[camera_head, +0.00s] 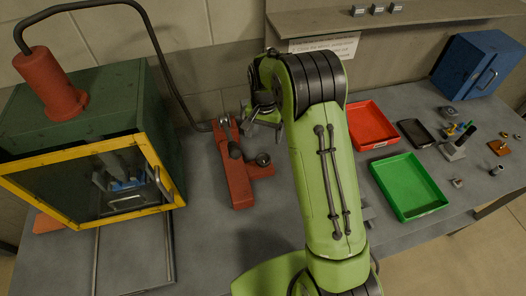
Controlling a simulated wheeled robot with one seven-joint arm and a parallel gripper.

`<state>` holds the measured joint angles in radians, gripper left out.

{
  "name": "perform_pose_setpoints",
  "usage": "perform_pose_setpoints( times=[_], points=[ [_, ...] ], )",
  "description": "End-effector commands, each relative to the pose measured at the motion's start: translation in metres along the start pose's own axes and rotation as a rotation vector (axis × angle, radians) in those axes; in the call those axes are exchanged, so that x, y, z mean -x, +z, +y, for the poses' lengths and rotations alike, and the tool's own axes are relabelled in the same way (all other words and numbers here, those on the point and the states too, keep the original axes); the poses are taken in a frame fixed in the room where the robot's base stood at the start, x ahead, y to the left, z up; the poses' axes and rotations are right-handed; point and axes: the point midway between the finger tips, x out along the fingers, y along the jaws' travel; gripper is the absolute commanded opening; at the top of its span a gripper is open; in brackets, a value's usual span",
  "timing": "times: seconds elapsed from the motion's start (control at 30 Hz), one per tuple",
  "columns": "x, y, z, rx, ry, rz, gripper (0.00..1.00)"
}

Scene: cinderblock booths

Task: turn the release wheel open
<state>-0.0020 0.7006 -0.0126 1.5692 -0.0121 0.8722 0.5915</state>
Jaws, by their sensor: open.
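A red fixture (238,180) stands on the grey bench left of my arm, with dark metal parts on top. A small dark round part (263,159) sits at its right side; it may be the release wheel, but it is too small to tell. My gripper (256,118) is just behind and above the fixture, partly hidden by my green arm. It is open and I see nothing held in it. I cannot tell whether it touches the fixture.
A green box with a yellow-framed window (158,158) stands at left, with a red cylinder (50,85) and a dark hose on top. Red tray (372,124), green tray (425,208), blue case (478,62) and small parts lie right. A shelf (400,22) runs behind.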

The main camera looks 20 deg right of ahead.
Motion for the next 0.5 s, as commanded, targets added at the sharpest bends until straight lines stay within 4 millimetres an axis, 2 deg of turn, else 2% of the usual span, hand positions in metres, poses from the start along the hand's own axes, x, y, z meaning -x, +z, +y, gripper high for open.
perform_pose_setpoints(
  times=[0.03,0.3,0.5],
  points=[
    [-0.014,0.001,0.001,0.0,0.004,-0.005,0.82],
    [-0.081,0.001,0.0,0.001,0.003,-0.005,0.82],
    [-0.113,0.001,0.0,0.001,0.0,-0.001,0.82]
  ],
)
